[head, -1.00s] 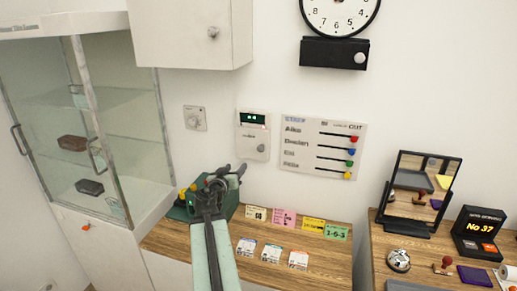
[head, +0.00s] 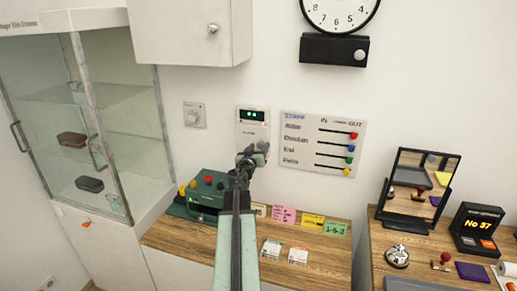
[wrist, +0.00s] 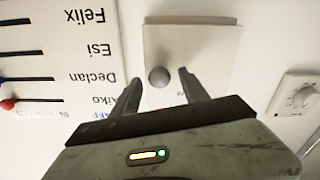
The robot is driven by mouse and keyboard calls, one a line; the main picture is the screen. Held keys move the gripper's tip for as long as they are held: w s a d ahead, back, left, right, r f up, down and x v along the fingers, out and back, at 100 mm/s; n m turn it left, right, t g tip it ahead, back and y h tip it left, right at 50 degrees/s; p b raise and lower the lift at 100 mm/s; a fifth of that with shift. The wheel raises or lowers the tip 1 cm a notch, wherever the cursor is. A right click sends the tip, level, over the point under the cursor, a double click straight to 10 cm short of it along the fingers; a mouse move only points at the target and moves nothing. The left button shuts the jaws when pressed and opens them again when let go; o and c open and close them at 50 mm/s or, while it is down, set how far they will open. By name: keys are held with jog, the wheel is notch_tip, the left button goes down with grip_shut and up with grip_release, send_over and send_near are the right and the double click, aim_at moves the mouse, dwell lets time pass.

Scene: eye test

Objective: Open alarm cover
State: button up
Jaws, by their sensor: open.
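A white wall panel with a small green display (head: 252,116), seemingly the alarm with its cover, hangs left of the name board. In the wrist view the pale cover (wrist: 205,50) bears a round grey knob (wrist: 158,77). My gripper (head: 252,153) is raised in front of the panel's lower part and hides the knob in the head view. In the wrist view my gripper (wrist: 159,76) is open, with one finger on each side of the knob. The fingers look apart from it. The cover looks shut.
The name board (head: 323,145) with coloured sliders is close right of the panel. A dial plate (head: 195,114) is to the left. Below, a green box (head: 205,197) with coloured knobs and several cards stand on the wooden counter (head: 170,241). A white cabinet (head: 190,30) overhangs above left.

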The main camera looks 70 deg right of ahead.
jog(key=shift+c, duration=0.3)
grip_shut()
dwell(0.4)
dwell(0.7)
